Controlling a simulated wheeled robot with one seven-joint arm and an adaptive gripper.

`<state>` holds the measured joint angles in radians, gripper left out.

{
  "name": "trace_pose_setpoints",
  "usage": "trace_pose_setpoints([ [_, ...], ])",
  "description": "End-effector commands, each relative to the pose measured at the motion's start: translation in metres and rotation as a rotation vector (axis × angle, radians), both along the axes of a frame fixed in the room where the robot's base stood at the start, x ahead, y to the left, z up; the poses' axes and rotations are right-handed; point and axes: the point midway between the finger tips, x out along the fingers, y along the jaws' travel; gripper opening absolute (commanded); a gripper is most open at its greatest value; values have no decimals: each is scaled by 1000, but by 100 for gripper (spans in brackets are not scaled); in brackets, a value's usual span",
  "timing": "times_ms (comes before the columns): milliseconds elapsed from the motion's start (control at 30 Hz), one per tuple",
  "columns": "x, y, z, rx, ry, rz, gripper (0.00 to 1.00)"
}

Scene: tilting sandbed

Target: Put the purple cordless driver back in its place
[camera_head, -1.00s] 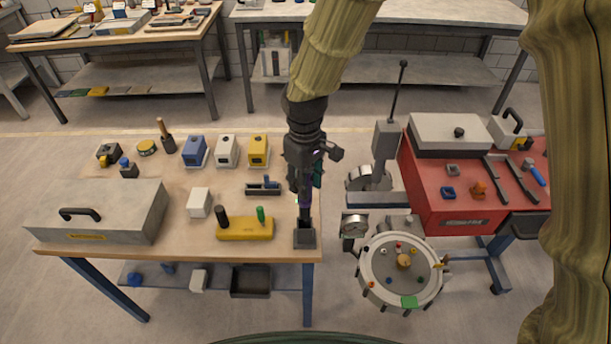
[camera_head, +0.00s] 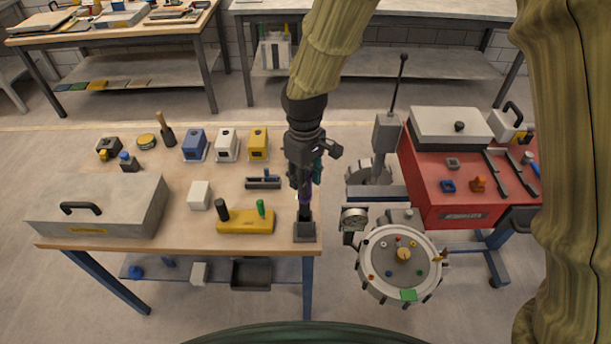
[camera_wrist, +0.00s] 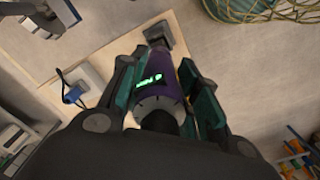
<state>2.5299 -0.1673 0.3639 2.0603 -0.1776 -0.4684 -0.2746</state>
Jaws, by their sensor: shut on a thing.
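The purple cordless driver (camera_head: 306,197) is held upright, nose down, over the front right corner of the wooden workbench. In the wrist view the purple body (camera_wrist: 163,78) with glowing green marks lies between the teal-padded fingers. My gripper (camera_head: 305,178) is shut on it. A dark square holder (camera_head: 304,230) stands at the bench corner right under the driver; it also shows in the wrist view (camera_wrist: 158,31). The driver's nose is at the holder's opening; I cannot tell how far in it is.
A yellow block (camera_head: 245,226) with black and green handles stands left of the holder. A grey case (camera_head: 105,208) fills the bench's left end. A round fixture (camera_head: 368,272) and a red cart (camera_head: 436,190) stand right of the bench, with a gap between bench and cart.

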Motion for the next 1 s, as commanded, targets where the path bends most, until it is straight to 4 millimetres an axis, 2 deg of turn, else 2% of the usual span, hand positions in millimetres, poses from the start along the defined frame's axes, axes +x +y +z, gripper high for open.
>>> trace_pose_setpoints([
  [1000,0,0,-6,0,-1,0,5],
])
